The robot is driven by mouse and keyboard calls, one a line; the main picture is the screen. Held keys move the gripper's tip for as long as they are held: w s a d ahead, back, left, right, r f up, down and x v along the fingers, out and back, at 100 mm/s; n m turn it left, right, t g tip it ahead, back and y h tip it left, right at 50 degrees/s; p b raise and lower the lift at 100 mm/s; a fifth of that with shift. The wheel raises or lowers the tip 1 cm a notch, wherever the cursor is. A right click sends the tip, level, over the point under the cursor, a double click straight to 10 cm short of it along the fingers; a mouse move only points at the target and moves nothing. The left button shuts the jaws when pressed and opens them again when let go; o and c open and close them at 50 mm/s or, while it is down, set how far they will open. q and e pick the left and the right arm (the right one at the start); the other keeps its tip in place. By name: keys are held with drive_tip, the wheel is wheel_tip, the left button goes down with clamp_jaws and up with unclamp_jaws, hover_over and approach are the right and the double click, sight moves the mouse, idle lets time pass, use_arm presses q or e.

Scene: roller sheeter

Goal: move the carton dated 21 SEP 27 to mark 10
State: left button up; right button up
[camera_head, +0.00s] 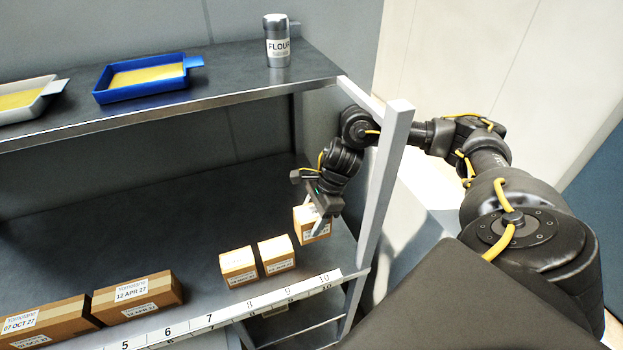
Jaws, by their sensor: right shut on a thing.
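My right gripper (318,212) reaches in past the shelf's right post and is shut on a small carton (314,230) at the right end of the lower shelf. The fingers cover part of this carton, and its label is too small to read. I cannot tell whether it touches the shelf. Two more small cartons, one on the left (238,266) and one on the right (276,255), stand to its left with unreadable labels. I cannot make out 21 SEP 27 on any carton. Mark 10 (324,278) is at the right end of the number strip, in front of the held carton. My left gripper is not in view.
Larger cartons dated 12 APR 27 (137,296) and 07 OCT 27 (45,322) stand at the left. A light post (377,200) stands right of the shelf. The upper shelf holds a flour shaker (277,42) and a blue tray (150,78). The lower shelf's back is clear.

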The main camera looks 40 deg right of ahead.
drive_tip(key=shift+f, duration=0.15)
wheel_tip(320, 180, down, 10)
drive_tip(key=b, duration=0.6)
drive_tip(key=shift+d, duration=0.1)
drive_tip(key=o, duration=1.1)
drive_tip(key=shift+c, duration=0.2)
